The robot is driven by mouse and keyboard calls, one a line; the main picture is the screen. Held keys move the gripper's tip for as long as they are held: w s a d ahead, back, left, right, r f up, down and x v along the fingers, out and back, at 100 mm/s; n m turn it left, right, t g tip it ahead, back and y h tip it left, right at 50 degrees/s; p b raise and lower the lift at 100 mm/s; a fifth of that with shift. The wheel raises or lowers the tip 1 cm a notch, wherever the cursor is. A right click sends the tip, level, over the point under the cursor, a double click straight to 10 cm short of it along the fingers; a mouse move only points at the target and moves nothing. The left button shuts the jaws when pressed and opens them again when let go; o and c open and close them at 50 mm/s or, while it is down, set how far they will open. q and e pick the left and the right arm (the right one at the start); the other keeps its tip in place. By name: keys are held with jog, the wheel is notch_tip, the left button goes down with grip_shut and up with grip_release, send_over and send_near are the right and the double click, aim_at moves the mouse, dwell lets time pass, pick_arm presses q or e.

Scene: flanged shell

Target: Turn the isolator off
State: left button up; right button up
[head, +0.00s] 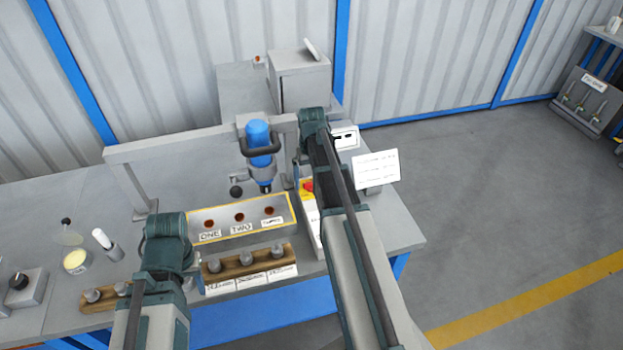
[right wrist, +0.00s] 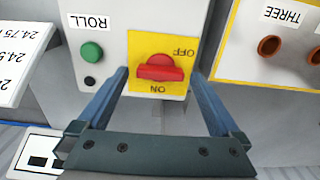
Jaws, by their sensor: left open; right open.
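The isolator is a red rotary knob (right wrist: 162,68) on a yellow plate (right wrist: 142,45), on a light grey control box. In the right wrist view its OFF and ON labels read upside down, OFF above the knob and ON below. The knob's grip lies roughly crosswise. The red and yellow isolator also shows in the head view (head: 308,185), beside my right arm. My right gripper (right wrist: 160,78) is open, its blue fingers on either side of the knob with gaps. My left gripper (head: 165,240) is over the bench's front left; its fingers are hidden.
A green button (right wrist: 91,52) marked ROLL sits left of the isolator. A yellow-edged tray (head: 243,214) with labelled holes stands beside the control box, under a blue tool (head: 259,145) on a grey frame. A wooden block (head: 222,270) with several pegs lies in front.

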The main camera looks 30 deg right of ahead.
pick_arm(q)
notch_tip(320, 180, up, 14)
jog(key=p, duration=1.3)
jog(key=shift+f, duration=0.15)
pick_arm(e)
notch_tip(320, 180, up, 14)
jog(key=shift+f, duration=0.15)
pick_arm(q)
jog(key=shift+s+f, duration=0.1)
pick_arm(e)
jog(key=shift+s+f, duration=0.1)
jog(key=shift+s, duration=0.05)
